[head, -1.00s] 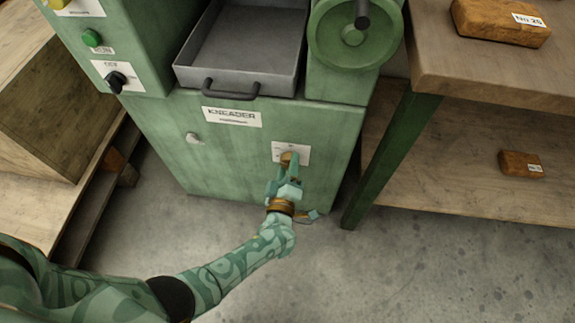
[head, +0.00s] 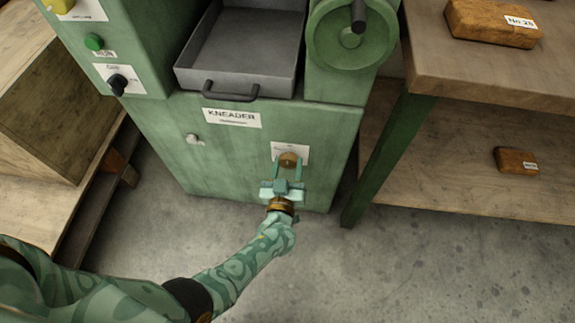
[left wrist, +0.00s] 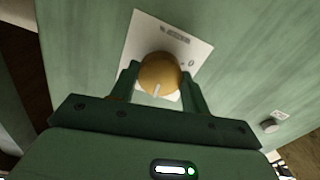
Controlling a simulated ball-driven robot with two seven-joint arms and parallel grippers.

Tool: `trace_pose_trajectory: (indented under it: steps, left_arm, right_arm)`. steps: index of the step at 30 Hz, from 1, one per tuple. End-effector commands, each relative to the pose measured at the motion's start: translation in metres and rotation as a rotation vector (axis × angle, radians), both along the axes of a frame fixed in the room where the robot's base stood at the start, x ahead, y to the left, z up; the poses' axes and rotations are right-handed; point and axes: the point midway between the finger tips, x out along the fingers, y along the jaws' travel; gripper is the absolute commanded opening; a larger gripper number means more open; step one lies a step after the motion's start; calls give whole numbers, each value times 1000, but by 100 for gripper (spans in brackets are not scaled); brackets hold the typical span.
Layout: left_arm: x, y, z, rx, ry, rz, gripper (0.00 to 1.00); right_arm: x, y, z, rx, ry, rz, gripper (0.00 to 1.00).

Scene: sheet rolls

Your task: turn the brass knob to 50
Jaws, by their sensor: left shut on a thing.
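The brass knob (head: 288,159) sits on a white dial plate (head: 303,151) low on the front of the green kneader (head: 230,150). In the left wrist view the round brass knob (left wrist: 160,73) shows a pale pointer line toward the bottom of the picture. The white plate (left wrist: 147,33) carries small print, and a "0" shows right of the knob. My left gripper (head: 288,168) has its two fingers on either side of the knob and is shut on it; it also shows in the left wrist view (left wrist: 160,82). My right gripper is not in view.
A KNEADER label (head: 231,117) and a pale round button (head: 192,139) are on the same panel. A grey tray (head: 237,88) juts out above. A wooden bench (head: 490,72) with wrapped blocks stands at the right. Floor before the machine is clear.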

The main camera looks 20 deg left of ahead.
Motion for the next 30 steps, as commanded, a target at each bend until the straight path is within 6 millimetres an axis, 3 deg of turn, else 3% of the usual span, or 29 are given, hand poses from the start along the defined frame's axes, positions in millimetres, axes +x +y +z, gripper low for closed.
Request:
trace_pose_trajectory:
  steps: [9,25,26,27,30]
  left_arm:
    - [-2,-2,-3,106,40,-5,24]
    - [-2,-2,-4,126,46,-5,24]
    - [-2,-2,-4,126,46,-6,55]
    - [-2,-2,-3,126,46,-5,66]
    - [-1,-1,-2,125,43,-3,68]
  right_arm:
    - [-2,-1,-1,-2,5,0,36]
    - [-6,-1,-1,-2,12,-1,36]
    - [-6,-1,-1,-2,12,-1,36]
    - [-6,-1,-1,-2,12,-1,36]
    - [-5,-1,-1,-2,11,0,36]
